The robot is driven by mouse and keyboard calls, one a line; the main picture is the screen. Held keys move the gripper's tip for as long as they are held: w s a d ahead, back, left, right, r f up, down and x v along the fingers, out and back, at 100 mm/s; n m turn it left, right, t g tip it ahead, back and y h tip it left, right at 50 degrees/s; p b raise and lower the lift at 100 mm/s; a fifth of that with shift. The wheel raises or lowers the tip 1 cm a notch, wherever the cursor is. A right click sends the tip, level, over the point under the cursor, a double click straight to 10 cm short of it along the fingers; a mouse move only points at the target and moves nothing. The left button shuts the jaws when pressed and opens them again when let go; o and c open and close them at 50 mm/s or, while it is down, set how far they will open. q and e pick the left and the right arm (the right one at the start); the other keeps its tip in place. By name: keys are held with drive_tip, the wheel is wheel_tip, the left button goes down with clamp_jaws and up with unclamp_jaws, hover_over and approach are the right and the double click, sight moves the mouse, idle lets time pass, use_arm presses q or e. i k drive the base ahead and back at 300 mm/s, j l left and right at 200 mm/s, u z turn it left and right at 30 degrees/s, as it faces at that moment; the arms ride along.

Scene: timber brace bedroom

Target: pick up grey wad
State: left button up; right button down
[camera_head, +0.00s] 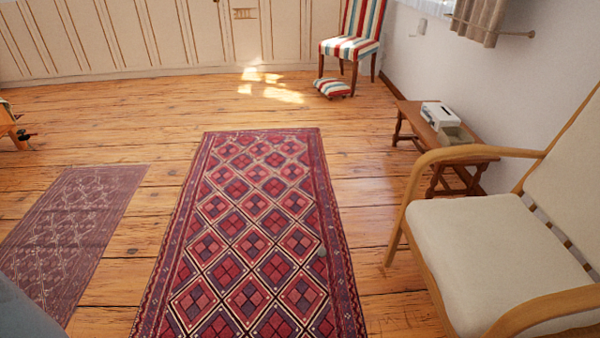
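A small greyish lump (321,251), which looks like the grey wad, lies on the red diamond-patterned rug (250,220) near its right border. It is small and blends with the pattern, so its exact shape is hard to tell. Neither of my grippers shows in the head view.
A cream-cushioned wooden armchair (490,255) stands at the right, close to the rug. A low wooden table (468,154) with a white box (440,115) is behind it. A striped chair (350,47) and footstool (332,88) stand at the back. A faded rug (70,225) lies left.

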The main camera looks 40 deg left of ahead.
sight(321, 252)
drive_tip(key=i+u, duration=0.15)
drive_tip(key=u, duration=0.7)
drive_tip(key=l+u, duration=0.6)
drive_tip(key=i+j, duration=0.2)
drive_tip(key=i, duration=0.15)
drive_tip(key=i+j+z, duration=0.15)
drive_tip(key=i+j, duration=0.4)
drive_tip(key=i, duration=0.2)
drive_tip(key=i+j+z, duration=0.2)
drive_tip(key=i+j, duration=0.4)
drive_tip(key=i+z, duration=0.1)
drive_tip(key=z, duration=0.3)
drive_tip(key=j+z, duration=0.1)
drive_tip(key=z, duration=0.3)
drive_tip(key=i+j+z, duration=0.1)
drive_tip(key=z, duration=0.3)
